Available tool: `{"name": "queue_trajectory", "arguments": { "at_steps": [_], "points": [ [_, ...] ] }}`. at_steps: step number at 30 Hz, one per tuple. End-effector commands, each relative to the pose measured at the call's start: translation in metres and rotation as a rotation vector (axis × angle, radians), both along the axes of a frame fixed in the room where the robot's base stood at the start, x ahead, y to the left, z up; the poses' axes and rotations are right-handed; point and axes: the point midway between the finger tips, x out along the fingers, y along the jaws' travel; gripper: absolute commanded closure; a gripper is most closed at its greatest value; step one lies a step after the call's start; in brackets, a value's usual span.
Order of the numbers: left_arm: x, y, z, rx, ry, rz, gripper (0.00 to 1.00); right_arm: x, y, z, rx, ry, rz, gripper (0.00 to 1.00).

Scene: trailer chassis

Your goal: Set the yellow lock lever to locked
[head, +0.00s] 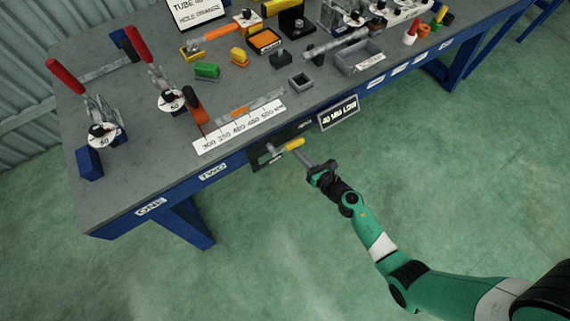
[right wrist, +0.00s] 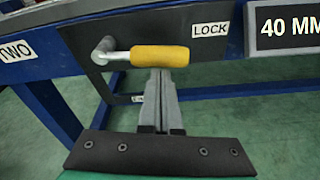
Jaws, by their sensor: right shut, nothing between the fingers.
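The yellow lock lever (head: 292,144) is on a dark plate on the bench's front edge. In the right wrist view the yellow grip (right wrist: 160,56) lies about level, pointing right from its metal pivot at the left. A LOCK label (right wrist: 210,29) is on the plate, up and to the right of the grip. My right gripper (head: 308,163) is shut and empty. In the right wrist view its fingertips (right wrist: 160,72) are just below the grip and overlap its lower edge; I cannot tell whether they touch. My left gripper is not in view.
The grey bench top (head: 130,180) carries red-handled clamps (head: 150,65), a number scale (head: 240,127) and a grey tray (head: 358,57). A "40 MM" sign (head: 338,113) hangs right of the lever. Blue bench legs (head: 185,220) stand below. The green floor in front is clear.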

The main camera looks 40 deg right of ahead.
Motion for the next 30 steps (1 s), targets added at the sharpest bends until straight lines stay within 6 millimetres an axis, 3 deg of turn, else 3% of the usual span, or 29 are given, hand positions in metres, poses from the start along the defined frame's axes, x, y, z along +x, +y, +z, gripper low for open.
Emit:
{"name": "queue_trajectory", "arguments": {
  "at_steps": [23,26,30],
  "points": [
    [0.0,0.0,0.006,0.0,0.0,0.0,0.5,0.0,-0.002,0.007,0.002,-0.004,0.0,1.0],
    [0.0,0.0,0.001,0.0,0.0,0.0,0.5,-0.001,-0.001,0.002,0.003,-0.003,0.001,1.0],
    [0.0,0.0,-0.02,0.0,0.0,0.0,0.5,-0.005,0.003,-0.021,0.003,-0.001,0.005,1.0]
  ]
}}
